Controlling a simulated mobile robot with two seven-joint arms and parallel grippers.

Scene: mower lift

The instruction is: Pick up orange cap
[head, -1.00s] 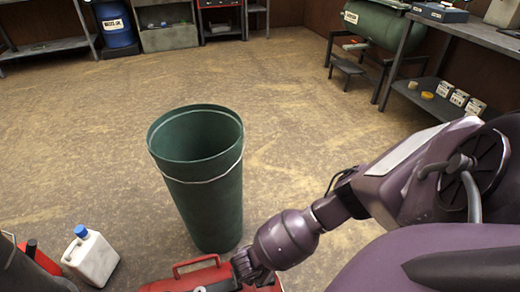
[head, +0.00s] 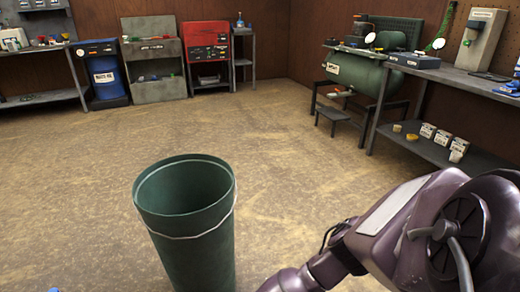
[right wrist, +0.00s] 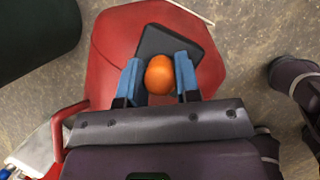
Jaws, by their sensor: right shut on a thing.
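The orange cap (right wrist: 160,72) is a small round orange piece in the right wrist view. It sits between the two blue-padded fingers of my right gripper (right wrist: 158,78), which are shut on it. Behind the cap is a red container (right wrist: 110,50) with a dark flat patch (right wrist: 155,38) on it. I cannot tell whether the cap still touches the container. In the head view my right gripper is below the picture's edge, and only part of my right arm shows.
A tall green bin (head: 190,240) stands on the floor left of my right arm; its side also shows in the wrist view (right wrist: 35,35). Benches (head: 440,150) line the walls. The floor beyond the bin is clear.

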